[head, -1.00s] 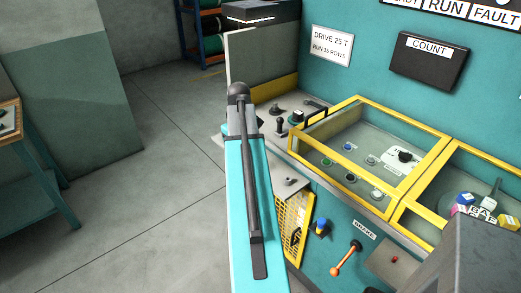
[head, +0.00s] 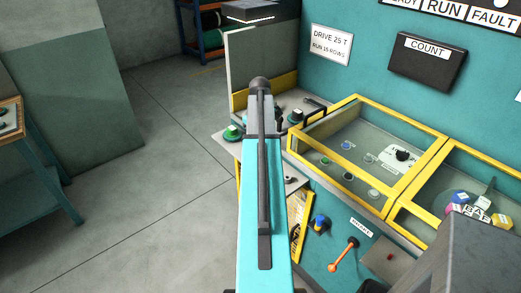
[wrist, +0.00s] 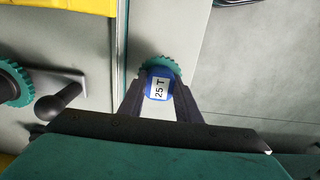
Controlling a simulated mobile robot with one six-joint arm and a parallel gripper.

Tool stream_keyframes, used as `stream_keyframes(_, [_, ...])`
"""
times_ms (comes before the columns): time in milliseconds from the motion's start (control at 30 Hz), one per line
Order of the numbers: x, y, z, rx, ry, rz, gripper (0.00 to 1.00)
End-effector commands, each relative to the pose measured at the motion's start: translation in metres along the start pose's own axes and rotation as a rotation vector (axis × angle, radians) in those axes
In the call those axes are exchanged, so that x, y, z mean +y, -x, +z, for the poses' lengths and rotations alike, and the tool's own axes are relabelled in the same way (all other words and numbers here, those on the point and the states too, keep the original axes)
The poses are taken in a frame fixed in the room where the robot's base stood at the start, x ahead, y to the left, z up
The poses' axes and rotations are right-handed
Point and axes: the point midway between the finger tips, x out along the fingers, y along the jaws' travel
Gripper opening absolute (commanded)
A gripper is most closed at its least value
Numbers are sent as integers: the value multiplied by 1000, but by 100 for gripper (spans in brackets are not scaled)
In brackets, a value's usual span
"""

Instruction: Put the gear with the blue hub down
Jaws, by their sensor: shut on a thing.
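In the wrist view, my gripper (wrist: 159,80) is shut on the blue hub (wrist: 158,87) of a gear, whose top label reads "25 T". The green toothed rim (wrist: 163,62) shows beyond the fingers. The gear is over a pale grey surface (wrist: 185,25), close to its edge; I cannot tell whether it touches. In the head view, my own arm hides my gripper and the held gear.
In the wrist view, another green gear (wrist: 21,74) with a dark hub is at left, next to a black knobbed lever (wrist: 58,101). The head view shows a green knob (head: 233,132) on the ledge and a yellow-framed glass cover (head: 372,120) at right. Floor lies left.

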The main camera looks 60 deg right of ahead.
Motion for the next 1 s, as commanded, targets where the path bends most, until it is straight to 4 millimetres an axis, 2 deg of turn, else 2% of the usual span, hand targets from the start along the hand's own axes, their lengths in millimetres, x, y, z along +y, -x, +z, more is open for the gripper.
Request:
stream_keyframes(167, [0, -3, 0, -1, 0, 0, 0])
stream_keyframes(600, [0, -33, 0, 0, 0, 0, 0])
stream_keyframes(1000, [0, -36, 0, 0, 0, 0, 0])
